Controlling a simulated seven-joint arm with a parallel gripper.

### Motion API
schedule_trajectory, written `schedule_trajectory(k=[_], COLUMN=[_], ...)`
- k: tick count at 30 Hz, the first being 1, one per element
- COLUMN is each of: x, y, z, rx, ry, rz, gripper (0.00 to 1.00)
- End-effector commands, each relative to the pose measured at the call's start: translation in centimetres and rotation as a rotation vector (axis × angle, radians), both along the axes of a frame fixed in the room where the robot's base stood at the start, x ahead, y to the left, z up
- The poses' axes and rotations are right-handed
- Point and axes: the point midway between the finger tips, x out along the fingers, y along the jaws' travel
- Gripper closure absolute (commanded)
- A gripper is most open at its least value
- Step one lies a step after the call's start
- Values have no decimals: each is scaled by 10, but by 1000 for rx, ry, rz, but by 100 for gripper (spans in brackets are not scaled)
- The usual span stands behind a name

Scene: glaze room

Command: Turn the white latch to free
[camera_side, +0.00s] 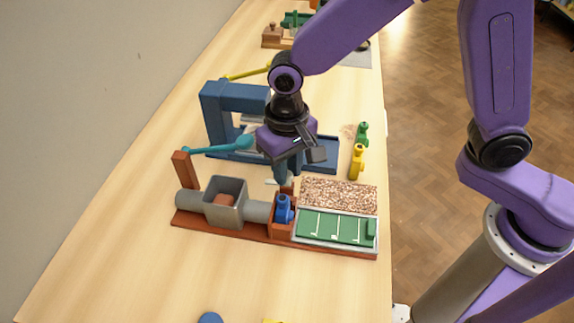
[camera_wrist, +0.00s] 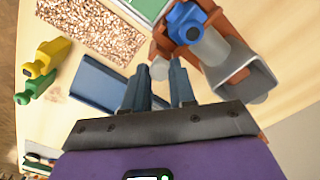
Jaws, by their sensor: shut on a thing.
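The white latch (camera_wrist: 160,69) shows as a small pale piece between my fingertips in the wrist view, beside the terracotta block with the blue nozzle (camera_wrist: 186,22). In the side view only a pale sliver of the latch (camera_side: 271,182) shows by my fingers. My gripper (camera_side: 287,176) points down behind the blue nozzle piece (camera_side: 284,210). In the wrist view my gripper (camera_wrist: 159,76) is shut on the latch, one finger on each side. My fingers hide part of the latch, and I cannot tell which way it is turned.
A grey machine with a square hopper (camera_side: 224,201) stands on a terracotta base, with a teal lever (camera_side: 217,145) above. A green marked board (camera_side: 330,228) and a speckled slab (camera_side: 338,193) lie to the right. A blue frame (camera_side: 214,112) and yellow bottle (camera_side: 357,162) stand behind. The front table is mostly clear.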

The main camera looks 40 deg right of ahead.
Motion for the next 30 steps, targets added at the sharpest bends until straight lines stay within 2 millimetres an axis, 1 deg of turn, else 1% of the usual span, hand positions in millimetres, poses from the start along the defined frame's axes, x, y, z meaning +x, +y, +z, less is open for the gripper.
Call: schedule_trajectory(k=[9,22,23,24,25,30], x=[1,1,1,1,1,0], y=[1,1,1,1,1,1], z=[2,2,2,1,1,1], rx=[3,4,4,4,3,2], ry=[-3,-3,-3,-3,-3,-2], rz=[-79,-87,-87,-87,-87,-86], gripper=[100,100,68,55,50,50])
